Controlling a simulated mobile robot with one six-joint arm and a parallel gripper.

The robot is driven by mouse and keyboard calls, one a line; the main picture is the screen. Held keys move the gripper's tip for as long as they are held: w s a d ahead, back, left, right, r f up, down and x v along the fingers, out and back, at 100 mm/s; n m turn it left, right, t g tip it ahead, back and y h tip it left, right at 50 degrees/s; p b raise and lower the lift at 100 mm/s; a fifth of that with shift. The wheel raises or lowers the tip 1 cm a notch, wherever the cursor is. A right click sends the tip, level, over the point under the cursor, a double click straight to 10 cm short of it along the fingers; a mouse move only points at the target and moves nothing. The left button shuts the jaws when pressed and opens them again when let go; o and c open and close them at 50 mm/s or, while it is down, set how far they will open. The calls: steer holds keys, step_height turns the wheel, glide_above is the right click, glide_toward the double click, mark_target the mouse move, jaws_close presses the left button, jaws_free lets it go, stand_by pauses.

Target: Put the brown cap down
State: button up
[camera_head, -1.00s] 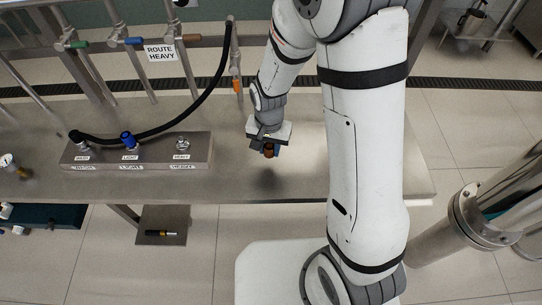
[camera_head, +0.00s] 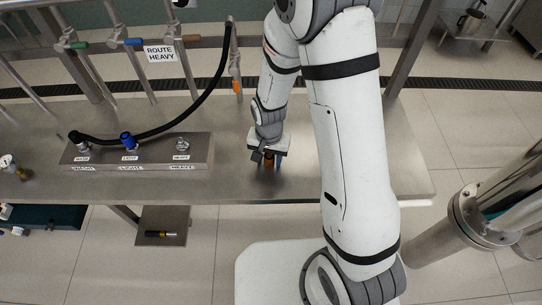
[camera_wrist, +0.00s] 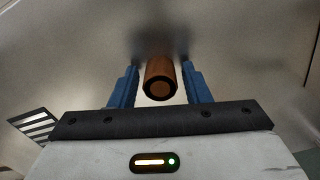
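The brown cap (camera_head: 269,161) is at the steel bench top, right of the manifold block, between the fingers of my gripper (camera_head: 268,160). In the wrist view the brown cap (camera_wrist: 160,80) shows its round end, centred between the blue fingers of my gripper (camera_wrist: 160,84). A narrow gap shows on each side of it, so the fingers are open around it. Its far end meets a dark shadow on the bench; the exact contact is hard to see.
The manifold block (camera_head: 196,158) carries labelled ports, with a black hose (camera_head: 196,108) running to one of them and a blue cap (camera_head: 128,139) on the middle one. A "ROUTE HEAVY" sign (camera_head: 160,54) hangs behind. Bench top (camera_head: 225,185) around the gripper is clear.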

mark_target(269, 156)
steer(key=shift+o, duration=0.5)
steer(key=shift+r, duration=0.1)
steer(key=shift+r+p, duration=0.25)
steer(key=shift+p, duration=0.05)
step_height(269, 156, up, 12)
steer(key=s+d+r+n+t, duration=0.3)
steer(key=s+d+r, duration=0.9)
steer(key=d+r, duration=0.1)
steer(key=shift+s+r+b, duration=0.25)
steer(key=shift+r+b, duration=0.05)
steer(key=shift+r, duration=0.25)
